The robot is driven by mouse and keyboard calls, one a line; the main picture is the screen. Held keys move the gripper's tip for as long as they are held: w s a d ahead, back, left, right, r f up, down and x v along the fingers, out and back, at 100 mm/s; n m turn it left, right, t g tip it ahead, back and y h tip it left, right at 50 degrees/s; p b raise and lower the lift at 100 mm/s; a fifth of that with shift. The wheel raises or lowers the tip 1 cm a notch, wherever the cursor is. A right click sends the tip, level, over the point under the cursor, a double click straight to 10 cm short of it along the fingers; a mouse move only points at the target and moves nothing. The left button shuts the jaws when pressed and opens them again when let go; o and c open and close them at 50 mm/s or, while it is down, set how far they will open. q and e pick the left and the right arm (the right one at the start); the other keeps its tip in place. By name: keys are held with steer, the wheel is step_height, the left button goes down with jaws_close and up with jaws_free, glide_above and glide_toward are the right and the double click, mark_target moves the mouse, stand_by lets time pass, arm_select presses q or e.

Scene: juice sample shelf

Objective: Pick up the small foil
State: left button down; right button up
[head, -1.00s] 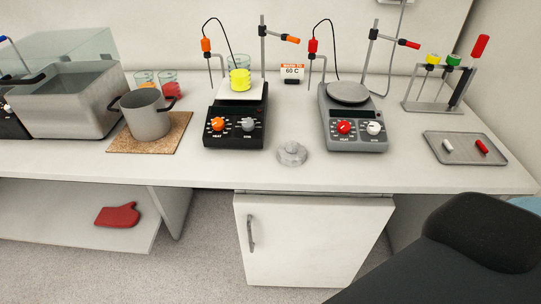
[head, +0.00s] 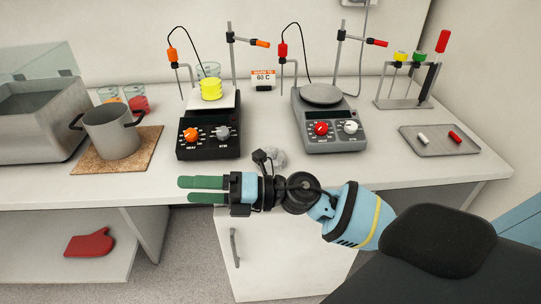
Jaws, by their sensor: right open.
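The small foil (head: 279,158) is a crumpled silver-grey lump on the white bench, between the two hot plates and near the front edge. In the head view my right wrist partly covers its lower left side. My right gripper (head: 190,190) has green fingers that point left, spread apart with nothing between them. It is in front of the black hot plate, to the left of the foil and apart from it. My left gripper is out of view.
The black hot plate (head: 208,139) carries a yellow beaker (head: 211,89); the grey hot plate (head: 331,132) is bare. A pot (head: 112,135) stands on a cork mat at left. A tray (head: 436,149) with two small bars lies at right.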

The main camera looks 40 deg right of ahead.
mark_target(271, 149)
steer(key=w+d+n+g+h, duration=0.1)
steer(key=d+n+g+h, duration=0.1)
steer(key=d+n, duration=0.1)
steer(key=w+d+f+n+g+h, duration=0.1)
steer(key=d+n+g+h, duration=0.1)
steer(key=d+n+h, duration=0.1)
steer(key=w+d+n+g+h, duration=0.2)
steer(key=d+n, duration=0.1)
steer(key=d, duration=0.1)
steer(key=shift+d+f, duration=0.1)
steer(key=shift+f, duration=0.05)
steer(key=d+r+h, duration=0.1)
steer(key=d+h, duration=0.1)
steer(key=d, duration=0.2)
steer(key=d+r+h, duration=0.1)
steer(key=d+h, duration=0.1)
steer(key=d, duration=0.3)
steer(key=w+d+r+g+h, duration=0.1)
steer(key=d+h, duration=0.1)
steer(key=d, duration=0.2)
steer(key=shift+d+r+h, duration=0.15)
steer(key=shift+d+h, duration=0.2)
steer(key=shift+h, duration=0.05)
steer(key=shift+x, duration=3.95)
steer(key=shift+a, duration=0.1)
steer(key=c, duration=1)
